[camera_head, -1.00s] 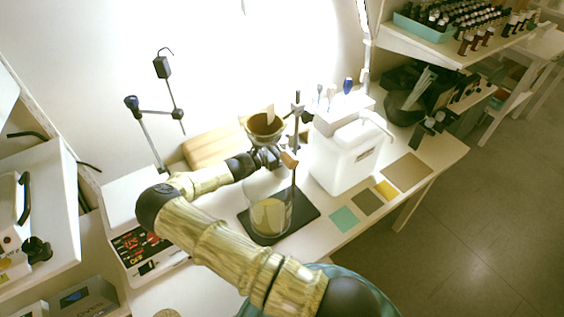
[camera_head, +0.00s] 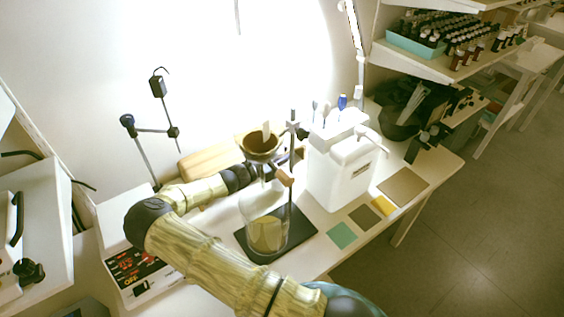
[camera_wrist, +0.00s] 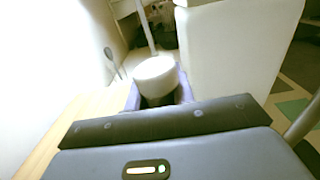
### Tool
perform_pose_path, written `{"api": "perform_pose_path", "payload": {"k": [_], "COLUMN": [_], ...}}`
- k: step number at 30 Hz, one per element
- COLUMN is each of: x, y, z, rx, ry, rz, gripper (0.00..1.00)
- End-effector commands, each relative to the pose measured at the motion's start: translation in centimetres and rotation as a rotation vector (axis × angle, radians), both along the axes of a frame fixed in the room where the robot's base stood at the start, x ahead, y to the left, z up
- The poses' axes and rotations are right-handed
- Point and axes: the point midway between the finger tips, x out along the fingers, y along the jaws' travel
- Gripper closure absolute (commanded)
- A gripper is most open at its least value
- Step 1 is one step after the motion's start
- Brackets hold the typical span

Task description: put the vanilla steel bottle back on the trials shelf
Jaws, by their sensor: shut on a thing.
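In the wrist view my gripper (camera_wrist: 160,98) is shut on an upright bottle with a pale round top (camera_wrist: 155,70). I take this for the vanilla steel bottle. Its lower part is hidden by the gripper body and no label shows. In the head view my forearm (camera_head: 185,195) reaches back behind the glass funnel stand, and the gripper and bottle are mostly hidden there. Shelves with rows of small bottles (camera_head: 470,45) stand at the upper right. I cannot tell which shelf is the trials shelf.
A large white canister (camera_head: 340,165) stands close to the right of my gripper. A brown-filled funnel (camera_head: 260,146) on a stand and a glass beaker (camera_head: 266,225) are in front of it. A scale (camera_head: 140,270) stands left. Colored swatches (camera_head: 342,235) lie front right.

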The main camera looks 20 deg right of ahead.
Motion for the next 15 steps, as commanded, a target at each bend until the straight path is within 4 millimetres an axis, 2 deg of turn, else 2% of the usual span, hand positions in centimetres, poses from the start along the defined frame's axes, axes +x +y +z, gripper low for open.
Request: {"api": "perform_pose_path", "payload": {"k": [9, 15], "x": [0.0, 0.0], "y": [0.0, 0.0], "z": [8.3, 12.9], "rx": [0.001, 0.000], "ry": [-0.006, -0.005], "rz": [-0.001, -0.002], "gripper": [1.00, 1.00]}}
